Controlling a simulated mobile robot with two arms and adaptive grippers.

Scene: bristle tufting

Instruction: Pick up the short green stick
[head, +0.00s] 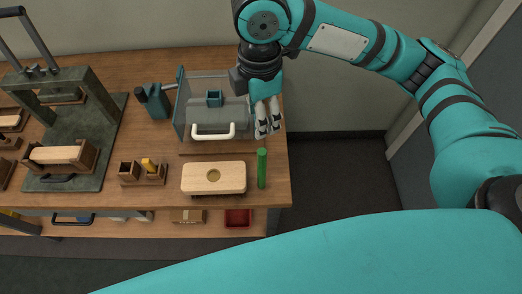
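My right gripper (268,125) comes down from the arm at the upper right. Its fingertips point down, and in the picture they are just above and slightly right of the stick's top. No contact with the stick shows. The two fingers are close together, and I cannot tell whether they are open or shut. Nothing shows between them. My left gripper is out of view.
A clear-walled machine with a white handle (212,132) stands beside my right gripper. A small two-cell wooden box (130,173) holds a yellow piece. A dark press frame (72,120) stands at the left. A red bin (237,218) sits on the lower shelf. The bench's right edge is near the stick.

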